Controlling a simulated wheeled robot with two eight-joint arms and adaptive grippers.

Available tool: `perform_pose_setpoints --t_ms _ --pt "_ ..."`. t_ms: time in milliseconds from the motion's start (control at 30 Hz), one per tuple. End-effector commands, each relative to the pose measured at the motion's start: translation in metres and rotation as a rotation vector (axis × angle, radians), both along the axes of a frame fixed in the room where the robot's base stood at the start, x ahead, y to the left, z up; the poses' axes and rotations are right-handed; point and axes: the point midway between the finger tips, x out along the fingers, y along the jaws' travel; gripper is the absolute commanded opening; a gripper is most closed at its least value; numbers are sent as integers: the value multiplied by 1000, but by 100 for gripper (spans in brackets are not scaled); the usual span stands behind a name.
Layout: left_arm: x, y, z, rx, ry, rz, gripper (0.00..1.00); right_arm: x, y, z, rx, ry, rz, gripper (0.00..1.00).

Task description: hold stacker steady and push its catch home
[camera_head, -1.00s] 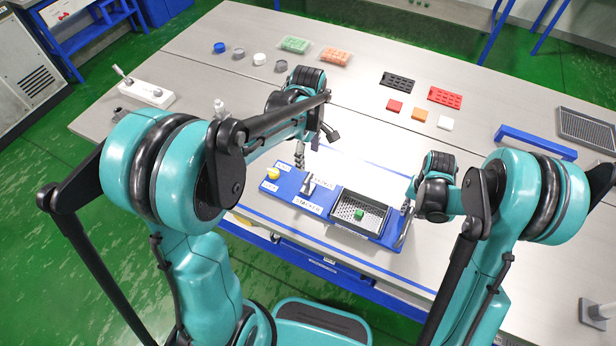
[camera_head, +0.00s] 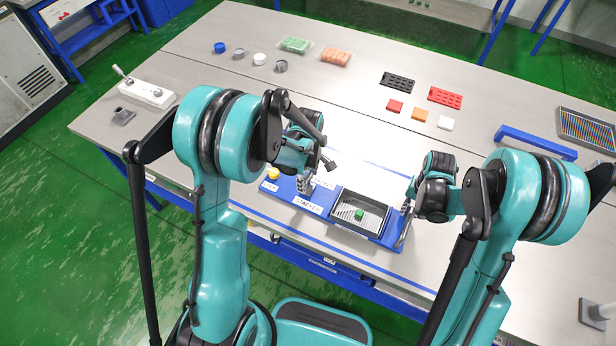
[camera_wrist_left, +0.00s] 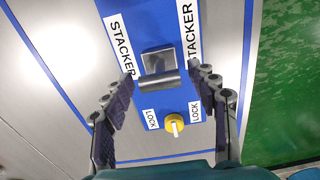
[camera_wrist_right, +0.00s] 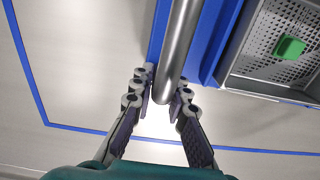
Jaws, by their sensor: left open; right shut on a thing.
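The stacker is a blue base (camera_head: 268,186) on the table, labelled STACKER and LOCK. A yellow knob (camera_wrist_left: 174,123) with a pale mark sits between the LOCK labels. A grey metal block with a round bar (camera_wrist_left: 158,80) stands between the STACKER labels; I cannot tell whether this or the knob is the catch. My left gripper (camera_wrist_left: 165,80) is open above the base, its fingers either side of the bar, contact unclear. My right gripper (camera_wrist_right: 163,86) is shut on a metal rail (camera_wrist_right: 178,45) at the stacker's right end. Its fingertips are hard to see in the head view.
A dark perforated tray (camera_head: 378,229) with a green block (camera_head: 359,214) sits on the stacker's right part. Red, orange and white squares, dark and red racks, and several small caps lie farther back. A blue bar (camera_head: 535,142) lies right. The table's front edge is close.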

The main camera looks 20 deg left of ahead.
Motion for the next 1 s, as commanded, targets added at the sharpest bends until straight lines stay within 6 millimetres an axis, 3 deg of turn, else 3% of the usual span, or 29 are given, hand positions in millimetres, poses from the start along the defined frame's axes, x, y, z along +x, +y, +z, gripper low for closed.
perform_pose_setpoints --t_ms 133,167,367,533,800,1000 --pt "0 0 0 0 0 0 59 0 0 0 0 0 0 0" --pt "0 0 0 0 0 0 53 0 0 0 0 0 0 0" --pt "0 0 0 0 0 0 1 0 0 0 0 0 0 0" --pt "-1 -5 0 0 0 -2 0 0 0 0 0 0 0 0" --pt "-9 -55 0 -1 0 -6 0 0 0 0 1 0 0 0" --pt "-11 -65 0 -2 0 -2 0 0 1 0 2 0 1 0"
